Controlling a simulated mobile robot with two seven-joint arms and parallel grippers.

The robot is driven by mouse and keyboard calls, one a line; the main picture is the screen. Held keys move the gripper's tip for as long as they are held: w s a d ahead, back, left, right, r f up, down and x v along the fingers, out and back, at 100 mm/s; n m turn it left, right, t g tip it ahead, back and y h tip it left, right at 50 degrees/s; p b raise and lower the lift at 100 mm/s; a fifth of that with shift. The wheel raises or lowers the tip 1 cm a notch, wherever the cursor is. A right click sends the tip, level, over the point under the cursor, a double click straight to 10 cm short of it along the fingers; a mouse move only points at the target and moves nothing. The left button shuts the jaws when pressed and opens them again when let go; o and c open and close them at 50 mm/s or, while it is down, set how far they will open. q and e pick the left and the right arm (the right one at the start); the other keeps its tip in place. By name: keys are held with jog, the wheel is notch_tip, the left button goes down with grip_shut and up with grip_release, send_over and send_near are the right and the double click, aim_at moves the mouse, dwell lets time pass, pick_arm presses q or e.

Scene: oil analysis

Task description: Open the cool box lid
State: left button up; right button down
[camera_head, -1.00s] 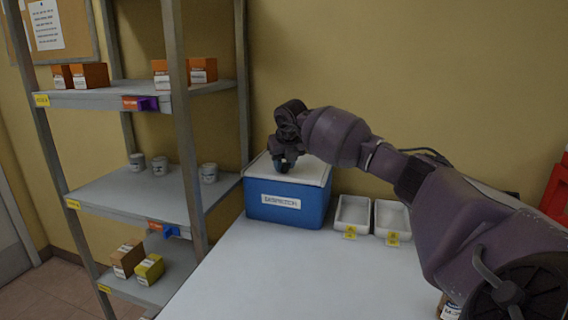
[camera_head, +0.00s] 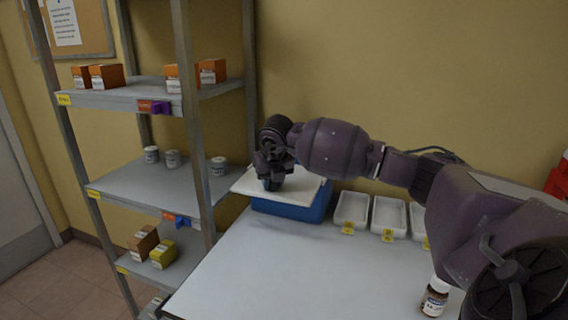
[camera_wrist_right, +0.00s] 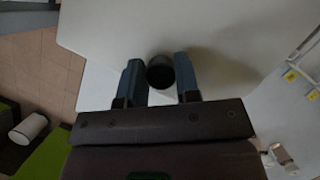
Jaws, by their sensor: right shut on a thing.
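The cool box (camera_head: 318,209) is a blue box on the grey table against the wall. Its white lid (camera_head: 310,190) is off its closed place, raised and shifted toward the left and front, overhanging the box's front and hiding its label. My right gripper (camera_head: 271,184) is above the lid. In the right wrist view its fingers (camera_wrist_right: 160,85) are shut on the lid's dark round knob (camera_wrist_right: 160,70), with the white lid (camera_wrist_right: 220,35) spread out beneath. The inside of the box is hidden. My left gripper is not in view.
A metal shelf (camera_head: 150,190) with boxes and cups stands close to the lid's left. White trays (camera_head: 352,208) stand right of the box. A brown bottle (camera_head: 435,298) with a white cap stands at the table's front right. The table (camera_head: 290,270) in front is clear.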

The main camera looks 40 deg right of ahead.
aim_at(265, 194)
jog(key=shift+s+a+p, duration=0.15)
jog(key=shift+s+a, duration=0.2)
jog(key=shift+a, duration=0.3)
jog(key=shift+s+a+p, duration=0.1)
jog(key=shift+s+a, duration=0.2)
jog(key=shift+a, duration=0.3)
jog(key=shift+s+a+p, duration=0.15)
jog(key=shift+s+a, duration=0.2)
jog(key=shift+a, duration=0.3)
jog(key=c, duration=0.8)
grip_release()
jog(key=shift+c, duration=0.2)
jog(key=v, duration=1)
jog(key=shift+s+r, duration=0.15)
jog(key=shift+r, duration=0.2)
jog(key=shift+a, duration=0.1)
